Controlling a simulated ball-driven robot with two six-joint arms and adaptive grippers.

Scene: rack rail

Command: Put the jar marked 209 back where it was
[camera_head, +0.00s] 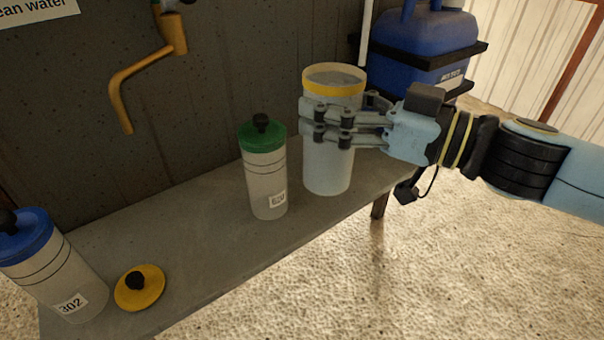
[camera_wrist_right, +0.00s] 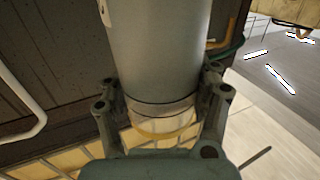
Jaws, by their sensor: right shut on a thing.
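A whitish open jar (camera_head: 328,165) with a yellow rim stands upright between the fingers of my right gripper (camera_head: 338,124), near the right end of the bench. The gripper is shut on its upper part, just below the rim. The jar has no lid on, and no number on it can be read. In the right wrist view the jar (camera_wrist_right: 163,55) fills the space between the fingers, with the edge of a pale label at its side. I cannot tell whether its base touches the bench. A yellow lid (camera_head: 140,288) with a black knob lies on the bench. My left gripper is not in view.
A green-lidded jar (camera_head: 266,175) stands close left of the held jar. A blue-lidded jar marked 302 (camera_head: 62,278) stands at the bench's left end. An orange tap (camera_head: 150,65) hangs above the grey bench (camera_head: 185,220). A blue canister (camera_head: 420,45) sits behind my right gripper.

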